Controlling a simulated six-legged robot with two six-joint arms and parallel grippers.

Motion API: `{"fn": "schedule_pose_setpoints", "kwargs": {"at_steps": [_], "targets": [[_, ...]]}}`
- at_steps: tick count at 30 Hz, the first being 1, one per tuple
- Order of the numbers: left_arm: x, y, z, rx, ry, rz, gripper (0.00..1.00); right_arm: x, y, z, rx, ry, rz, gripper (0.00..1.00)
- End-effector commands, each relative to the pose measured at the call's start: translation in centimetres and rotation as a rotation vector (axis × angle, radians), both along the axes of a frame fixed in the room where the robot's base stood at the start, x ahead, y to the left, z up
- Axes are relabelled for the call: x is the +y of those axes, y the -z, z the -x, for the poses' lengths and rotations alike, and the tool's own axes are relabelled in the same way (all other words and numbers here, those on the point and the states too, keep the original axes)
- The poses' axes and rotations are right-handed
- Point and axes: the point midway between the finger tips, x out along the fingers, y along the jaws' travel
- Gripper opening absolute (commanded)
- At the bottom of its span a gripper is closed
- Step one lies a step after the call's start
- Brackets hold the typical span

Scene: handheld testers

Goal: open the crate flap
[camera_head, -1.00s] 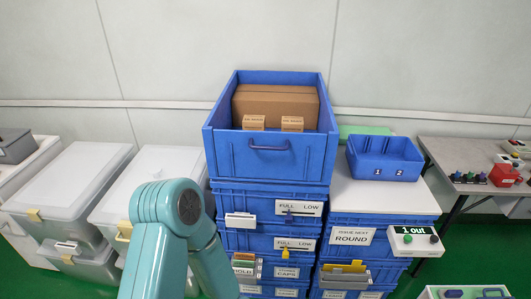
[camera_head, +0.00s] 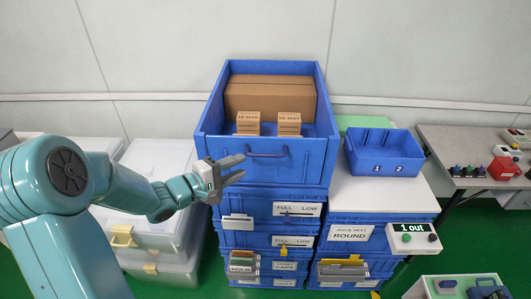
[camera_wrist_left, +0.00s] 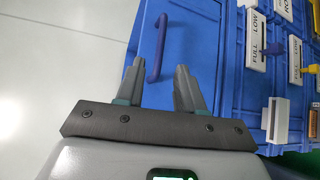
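The blue crate (camera_head: 212,112) stands on top of a stack of blue drawers, and its front flap (camera_head: 305,163) is upright and closed. A dark blue bar handle (camera_head: 268,154) is on the flap; it also shows in the left wrist view (camera_wrist_left: 159,45). My left gripper (camera_head: 240,169) is in front of the flap's left part, just left of the handle. In the left wrist view the gripper (camera_wrist_left: 160,66) is open, with the handle's near end showing between the fingertips. I cannot tell whether it touches. My right gripper is not in view.
A brown carton (camera_head: 270,97) and two small boxes (camera_head: 248,122) are inside the crate. A blue tray (camera_head: 383,158) sits on the white top at right. Labelled drawers (camera_head: 262,240) are below. Lidded bins (camera_head: 155,160) stand at left, partly behind my arm.

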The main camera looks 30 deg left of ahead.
Motion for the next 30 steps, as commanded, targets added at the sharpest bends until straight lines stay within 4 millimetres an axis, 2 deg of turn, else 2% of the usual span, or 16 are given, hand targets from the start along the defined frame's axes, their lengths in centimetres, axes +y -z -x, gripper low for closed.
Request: {"fn": "schedule_pose_setpoints", "kwargs": {"at_steps": [6, 12, 18, 26, 30], "targets": [[-1.6, 0.7, -5.1, 0.0, 0.006, 0.0, 0.38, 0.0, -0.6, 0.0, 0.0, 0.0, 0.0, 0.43], [-2.2, 1.2, -8.6, 0.0, 0.004, 0.0, 0.38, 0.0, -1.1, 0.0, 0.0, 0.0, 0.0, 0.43], [-2.5, 1.5, -10.1, 0.0, 0.003, -0.002, 0.38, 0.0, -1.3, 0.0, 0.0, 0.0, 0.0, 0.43], [-2.4, 1.6, -10.3, 0.001, 0.002, -0.001, 0.38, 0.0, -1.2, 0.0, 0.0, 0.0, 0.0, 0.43], [-2.4, 1.6, -10.3, 0.0, 0.002, -0.002, 0.0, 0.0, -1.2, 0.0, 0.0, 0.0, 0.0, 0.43]]}}
